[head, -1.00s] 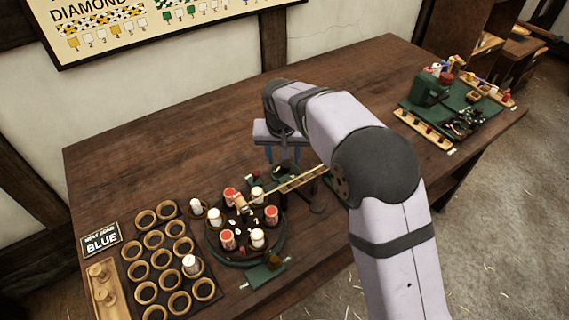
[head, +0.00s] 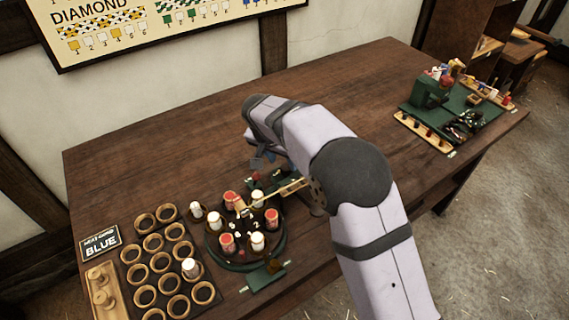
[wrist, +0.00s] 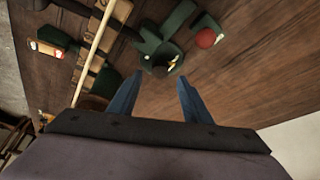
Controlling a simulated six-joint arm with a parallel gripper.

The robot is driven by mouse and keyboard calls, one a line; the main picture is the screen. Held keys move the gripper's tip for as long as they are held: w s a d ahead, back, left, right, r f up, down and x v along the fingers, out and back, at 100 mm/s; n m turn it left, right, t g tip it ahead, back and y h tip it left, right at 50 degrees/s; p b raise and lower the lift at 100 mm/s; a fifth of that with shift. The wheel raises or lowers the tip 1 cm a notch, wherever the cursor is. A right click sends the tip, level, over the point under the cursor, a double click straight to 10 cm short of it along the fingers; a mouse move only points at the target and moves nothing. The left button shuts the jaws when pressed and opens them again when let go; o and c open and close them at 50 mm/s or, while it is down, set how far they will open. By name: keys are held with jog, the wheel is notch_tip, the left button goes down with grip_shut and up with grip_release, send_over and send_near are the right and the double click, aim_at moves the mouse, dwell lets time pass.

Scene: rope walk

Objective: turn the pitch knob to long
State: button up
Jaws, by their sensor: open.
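A dark round knob (wrist: 161,67) with a pale mark sits on a green housing (wrist: 150,42) in the wrist view. It looks like the pitch knob, but I can read no lettering, so its setting is unclear. A red ball-shaped part (wrist: 206,38) stands beside it on the right. My gripper (wrist: 160,80) is open with two blue fingers, empty, the knob appearing just beyond and between the fingertips. I cannot tell the gap in depth. In the head view my gripper (head: 264,163) is above the green machine parts behind the bobbin wheel, and the knob is mostly hidden.
A round wheel (head: 247,266) carries red and white bobbins at the front. A rack of wooden rings (head: 146,296) and a BLUE sign (head: 101,243) are to its left. A second green machine (head: 430,92) stands at the far right. The back of the table is clear.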

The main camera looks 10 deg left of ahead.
aim_at(286, 167)
jog(key=shift+p+x, duration=0.35)
jog(key=shift+x, duration=1.8)
jog(key=c, duration=1.1)
